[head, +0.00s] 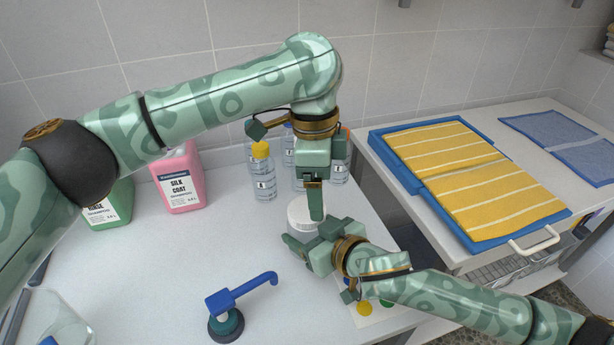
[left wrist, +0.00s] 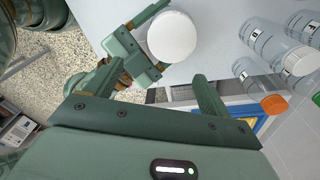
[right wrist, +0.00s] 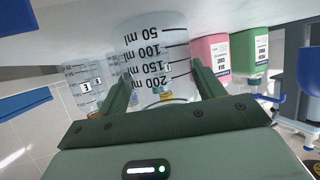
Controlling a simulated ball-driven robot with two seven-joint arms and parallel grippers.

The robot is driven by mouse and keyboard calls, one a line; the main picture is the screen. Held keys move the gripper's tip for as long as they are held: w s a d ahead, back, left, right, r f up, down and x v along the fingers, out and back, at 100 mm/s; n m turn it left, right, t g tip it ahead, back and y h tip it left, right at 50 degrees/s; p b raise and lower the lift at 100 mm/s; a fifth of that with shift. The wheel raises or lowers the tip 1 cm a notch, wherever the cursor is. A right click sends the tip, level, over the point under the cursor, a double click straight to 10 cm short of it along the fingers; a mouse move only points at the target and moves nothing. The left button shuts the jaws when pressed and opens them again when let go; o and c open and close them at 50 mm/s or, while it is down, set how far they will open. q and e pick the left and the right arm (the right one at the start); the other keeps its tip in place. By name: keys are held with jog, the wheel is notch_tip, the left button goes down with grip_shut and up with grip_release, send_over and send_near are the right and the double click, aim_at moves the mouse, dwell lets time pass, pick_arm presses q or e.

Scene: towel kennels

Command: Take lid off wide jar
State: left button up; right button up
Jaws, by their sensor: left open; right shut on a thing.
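The wide jar (right wrist: 158,50) is clear with millilitre marks and stands on the white counter. Its round white lid (head: 301,212) is on top, and it also shows from above in the left wrist view (left wrist: 171,38). My right gripper (head: 312,250) is shut around the jar's body, with one finger on each side in the right wrist view (right wrist: 163,85). My left gripper (head: 316,212) points down close over the lid and is open. In the left wrist view its fingers (left wrist: 153,85) are spread, with the lid beyond their tips. The left hand partly hides the lid in the head view.
Several clear labelled bottles (head: 263,175) stand behind the jar. A pink jug (head: 180,180) and a green jug (head: 108,208) are at the back left. A blue pump (head: 238,295) stands front left. Yellow striped towels (head: 450,165) lie on a blue tray at right.

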aim_at(307, 212)
pick_arm(q)
jog(key=m, duration=0.2)
jog(key=a+r+m, duration=0.1)
jog(key=m, duration=0.1)
jog(key=w+r+m, duration=0.1)
jog(key=m, duration=0.2)
jog(key=shift+a+r, duration=0.2)
jog(key=shift+a, duration=0.1)
jog(key=shift+a+f+m+y, duration=0.15)
jog(key=shift+a+m+y, duration=0.05)
jog(key=shift+m+y, duration=0.25)
jog(key=shift+f+m, duration=0.25)
jog(key=shift+f, duration=0.1)
notch_tip(307, 212, down, 7)
jog(key=shift+w+f, duration=0.1)
jog(key=c, duration=1)
jog(key=n, duration=0.2)
jog(key=shift+n, duration=0.4)
jog(key=shift+c, duration=0.2)
jog(key=shift+r, duration=0.35)
jog(key=shift+r, duration=0.8)
